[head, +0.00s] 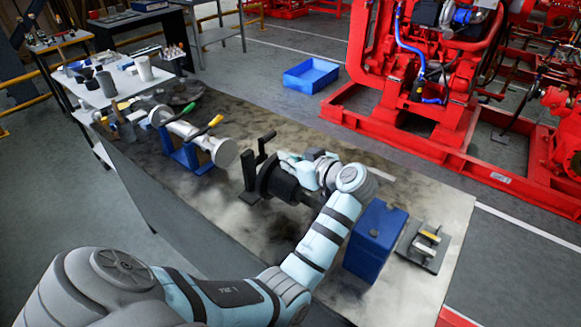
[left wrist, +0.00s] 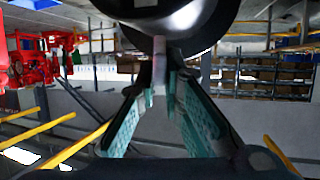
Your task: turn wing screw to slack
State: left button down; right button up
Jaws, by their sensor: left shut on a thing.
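My left gripper (head: 312,170) is at the black cylindrical unit (head: 283,184) on the workbench. In the left wrist view the fingers of my left gripper (left wrist: 161,88) are closed on a thin, flat grey piece, which looks like the wing screw (left wrist: 159,68). It hangs under a large dark round body (left wrist: 185,18), and the fingers point up at it. In the head view my gripper and the unit hide the wing screw. I cannot tell how far the screw is turned. My right gripper is in neither view.
A blue stand (head: 183,155) holding a grey cylinder is to the left. A bare stretch of workbench (head: 215,205) lies between stand and unit.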

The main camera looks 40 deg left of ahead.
pick_arm(q)
jog(key=shift+n+g, duration=0.3)
jog(key=shift+g, duration=0.1)
jog(key=shift+f, duration=0.1)
jog(key=c, duration=1.7)
grip_release()
jog(key=shift+a, duration=0.15)
notch_tip(320, 180, up, 10)
